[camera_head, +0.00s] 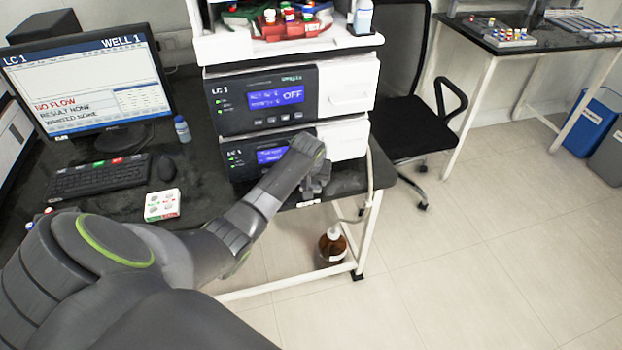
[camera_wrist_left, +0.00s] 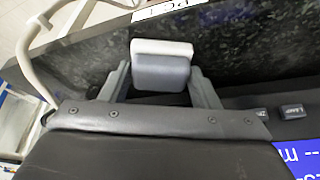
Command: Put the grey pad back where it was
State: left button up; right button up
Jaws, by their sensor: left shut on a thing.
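My left gripper (camera_head: 314,188) is low in front of the lower LC 1 unit, above the bench's front edge. In the left wrist view the left gripper (camera_wrist_left: 161,72) has its fingers on both sides of a small block, the grey pad (camera_wrist_left: 162,70), with a pale upper face and a blue-grey front face. The gripper is shut on it. In the head view my arm and gripper mostly hide the pad. I cannot tell whether the pad touches the bench. My right gripper is not in view.
The lower unit (camera_head: 236,160) and upper unit (camera_head: 228,103) stand stacked on the black bench (camera_head: 345,182). A pale tube (camera_head: 371,180) hangs at the bench's right end. A brown bottle (camera_head: 332,247) stands below. A keyboard (camera_head: 100,177) and small box (camera_head: 162,205) lie left.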

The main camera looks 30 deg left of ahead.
pick_arm(q)
jog(key=o, duration=0.9)
jog(key=v, duration=1.2)
jog(key=shift+p, duration=0.35)
jog(key=shift+d, duration=0.1)
